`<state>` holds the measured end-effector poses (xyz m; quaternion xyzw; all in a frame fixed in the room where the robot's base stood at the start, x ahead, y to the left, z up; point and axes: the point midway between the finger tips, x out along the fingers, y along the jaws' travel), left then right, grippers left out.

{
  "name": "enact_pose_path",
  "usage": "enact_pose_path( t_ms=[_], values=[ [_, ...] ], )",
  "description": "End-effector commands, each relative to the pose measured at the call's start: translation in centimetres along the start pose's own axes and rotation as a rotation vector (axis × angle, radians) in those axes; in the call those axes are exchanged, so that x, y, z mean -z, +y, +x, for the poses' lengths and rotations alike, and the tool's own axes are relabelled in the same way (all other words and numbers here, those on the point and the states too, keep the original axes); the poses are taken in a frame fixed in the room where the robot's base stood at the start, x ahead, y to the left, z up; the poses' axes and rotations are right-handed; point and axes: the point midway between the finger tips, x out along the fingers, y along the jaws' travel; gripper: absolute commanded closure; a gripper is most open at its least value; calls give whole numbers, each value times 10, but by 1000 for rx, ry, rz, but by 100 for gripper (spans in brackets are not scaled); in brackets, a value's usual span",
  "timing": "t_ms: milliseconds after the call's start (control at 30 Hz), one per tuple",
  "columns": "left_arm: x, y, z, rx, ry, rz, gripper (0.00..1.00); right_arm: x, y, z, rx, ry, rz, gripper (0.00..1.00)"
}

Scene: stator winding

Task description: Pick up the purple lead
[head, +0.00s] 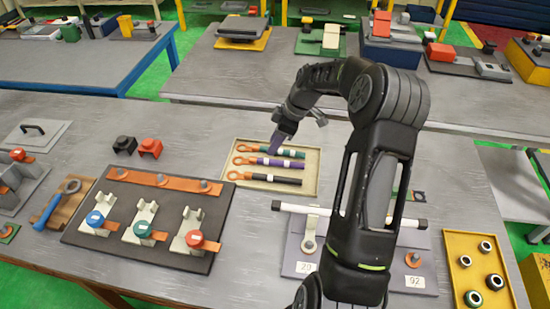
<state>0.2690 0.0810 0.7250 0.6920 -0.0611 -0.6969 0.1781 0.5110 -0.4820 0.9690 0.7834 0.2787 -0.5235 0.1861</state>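The purple lead (283,163) lies in the beige tray (313,182) on the near table, between a green lead (291,153) and a black lead (285,181). It has a white band and an orange ring at its left end. My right gripper (276,146) points down over the tray, with its tip just above the purple lead and in front of part of the green lead. The finger gap is too small to make out, and I cannot tell whether it touches a lead. My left gripper is not in view.
A dark board (154,254) with blue, green and red clamps stands left of the tray. A plate with a white bar (290,208) lies nearer, partly behind my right arm. A yellow tray (475,267) with several rings is at the right.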

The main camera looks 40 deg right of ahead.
Motion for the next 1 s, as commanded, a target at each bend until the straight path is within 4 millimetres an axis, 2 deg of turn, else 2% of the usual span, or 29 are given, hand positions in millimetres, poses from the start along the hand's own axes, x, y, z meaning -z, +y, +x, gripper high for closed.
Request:
enact_pose_path(
  t_ms=[67, 200, 300, 500, 867, 1000],
  values=[
    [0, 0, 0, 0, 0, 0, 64, 0, 0, 0, 0, 0, 0, 64],
    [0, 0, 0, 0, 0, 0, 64, 0, 0, 0, 0, 0, 0, 55],
    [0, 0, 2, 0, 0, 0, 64, 0, 0, 4, 1, 0, 0, 55],
    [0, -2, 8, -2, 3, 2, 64, 0, 0, 25, 2, 0, 0, 55],
    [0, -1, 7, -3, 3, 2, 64, 0, 0, 28, 0, 0, 0, 55],
    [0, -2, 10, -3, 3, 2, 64, 0, 0, 42, 3, 0, 0, 55]
  ],
)
